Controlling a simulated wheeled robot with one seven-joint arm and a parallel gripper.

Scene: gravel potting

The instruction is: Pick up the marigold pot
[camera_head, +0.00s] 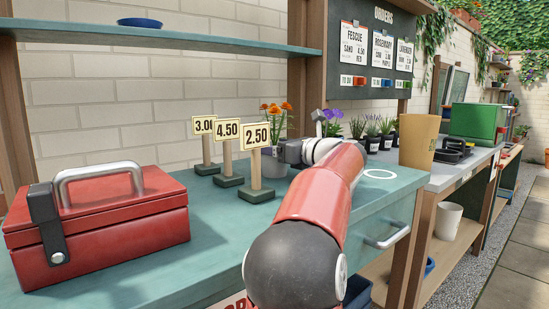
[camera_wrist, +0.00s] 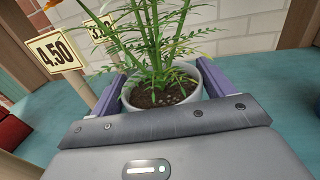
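The marigold pot is a pale grey pot (camera_head: 272,165) with orange flowers. It stands upright on the teal bench, behind the 2.50 sign. In the wrist view the pot (camera_wrist: 200,93) sits between the two purple fingers of my gripper (camera_wrist: 160,80), with dark soil and green stems inside. One finger lies along each side of the pot, close to its wall. I see no clear gap, but contact is not certain. In the head view my gripper (camera_head: 288,151) is at the pot's right side, partly hidden by my arm.
Price signs 3.00 (camera_head: 204,127), 4.50 (camera_head: 227,131) and 2.50 (camera_head: 257,135) stand left of and before the pot. A red toolbox (camera_head: 120,232) is at the front left. Small potted plants (camera_head: 372,143) stand to the right. A shelf (camera_head: 200,45) runs above.

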